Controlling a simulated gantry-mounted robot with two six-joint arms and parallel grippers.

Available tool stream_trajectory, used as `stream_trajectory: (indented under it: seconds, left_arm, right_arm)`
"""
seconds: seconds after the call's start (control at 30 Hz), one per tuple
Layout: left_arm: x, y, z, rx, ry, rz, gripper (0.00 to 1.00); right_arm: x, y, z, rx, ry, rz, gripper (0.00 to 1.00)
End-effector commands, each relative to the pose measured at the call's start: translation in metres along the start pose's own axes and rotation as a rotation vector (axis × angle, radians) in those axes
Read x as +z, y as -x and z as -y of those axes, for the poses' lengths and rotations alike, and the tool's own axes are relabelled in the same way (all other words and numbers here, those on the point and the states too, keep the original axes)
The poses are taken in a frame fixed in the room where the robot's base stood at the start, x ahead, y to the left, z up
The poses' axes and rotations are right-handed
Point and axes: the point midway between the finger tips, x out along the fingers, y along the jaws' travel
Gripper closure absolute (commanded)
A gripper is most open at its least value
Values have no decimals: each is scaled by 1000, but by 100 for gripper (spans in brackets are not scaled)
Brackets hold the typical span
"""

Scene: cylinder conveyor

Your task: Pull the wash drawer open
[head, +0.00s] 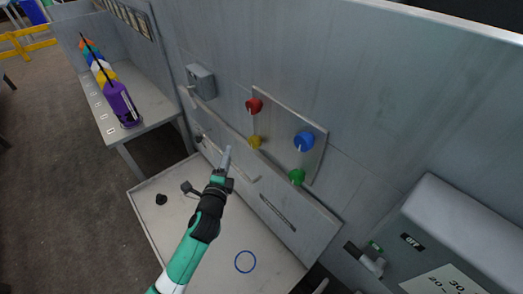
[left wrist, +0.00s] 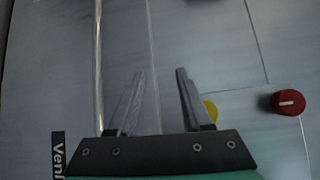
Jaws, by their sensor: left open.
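The grey wall cabinet has a long low front below the knobs. A pale bar-like handle (head: 243,173) runs along its left part, and a dark slim handle (head: 277,212) sits on its right part. I cannot read which front is the wash drawer. My left gripper (head: 227,158) is in front of the cabinet close to the pale bar; contact cannot be told. In the left wrist view the gripper (left wrist: 160,76) is open with nothing between its fingers. A long pale bar (left wrist: 98,65) runs left of the fingers. My right gripper is not seen.
Red (head: 254,105), yellow (head: 255,142), blue (head: 303,141) and green (head: 297,177) knobs are on the wall above.

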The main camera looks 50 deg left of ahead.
Motion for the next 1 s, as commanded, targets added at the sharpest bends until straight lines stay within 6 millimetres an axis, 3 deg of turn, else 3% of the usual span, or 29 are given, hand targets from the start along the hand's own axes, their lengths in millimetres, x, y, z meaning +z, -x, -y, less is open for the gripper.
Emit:
stream_trajectory:
  seconds: [0.03, 0.1, 0.23, 0.57, 1.0]
  left_arm:
    - [6, 1, -43, 29, -9, 15, 50]
    - [15, 4, -71, 54, -16, 31, 50]
    - [26, 7, -100, 79, -21, 54, 50]
    - [31, -4, -100, 77, -18, 64, 50]
    - [36, -92, -108, 76, -18, 63, 50]
  right_arm:
    - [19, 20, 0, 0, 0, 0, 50]
    - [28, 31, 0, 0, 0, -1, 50]
    - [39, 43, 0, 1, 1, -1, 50]
    - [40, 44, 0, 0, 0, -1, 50]
    - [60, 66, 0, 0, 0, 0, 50]
